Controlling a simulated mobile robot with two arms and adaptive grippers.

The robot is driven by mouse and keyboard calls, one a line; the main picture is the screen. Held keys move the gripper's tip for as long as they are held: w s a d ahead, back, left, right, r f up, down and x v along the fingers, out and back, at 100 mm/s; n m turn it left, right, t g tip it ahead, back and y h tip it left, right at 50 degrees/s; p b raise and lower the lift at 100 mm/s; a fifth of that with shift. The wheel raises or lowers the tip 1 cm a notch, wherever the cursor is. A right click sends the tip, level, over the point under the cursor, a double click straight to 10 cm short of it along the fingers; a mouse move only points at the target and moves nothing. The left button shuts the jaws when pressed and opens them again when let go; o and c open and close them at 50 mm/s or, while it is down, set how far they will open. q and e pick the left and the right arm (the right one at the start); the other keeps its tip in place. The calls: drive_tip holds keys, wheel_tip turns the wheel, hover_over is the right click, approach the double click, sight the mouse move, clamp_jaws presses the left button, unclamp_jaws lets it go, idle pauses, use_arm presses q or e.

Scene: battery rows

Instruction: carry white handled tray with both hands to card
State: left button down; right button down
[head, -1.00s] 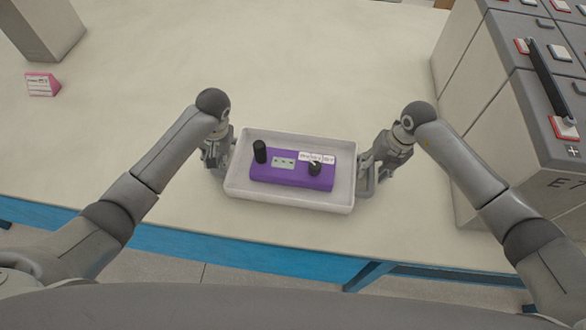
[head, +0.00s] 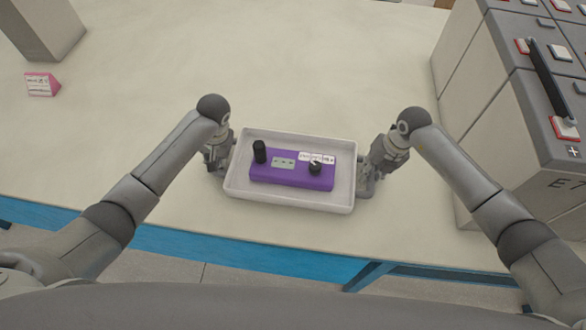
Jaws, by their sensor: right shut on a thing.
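The white tray (head: 288,201) lies on the pale table in front of me, holding a purple block with black knobs (head: 290,175). My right gripper (head: 364,184) is at the tray's right end and shut on it; the handle there is mostly hidden by the fingers. My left gripper (head: 226,163) is at the tray's left end; its fingertips are partly hidden, and I cannot tell whether they are closed. A pink wedge-shaped card (head: 41,84) with a white printed face stands at the far left of the table.
Large grey-topped battery blocks (head: 507,120) stand at the right, close to my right arm. A grey-beige block (head: 43,25) stands at the back left. The table between tray and pink card is clear. The table's blue front edge (head: 200,245) is near me.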

use_arm(q)
drive_tip(key=shift+r, duration=0.15)
use_arm(e)
drive_tip(key=shift+r, duration=0.15)
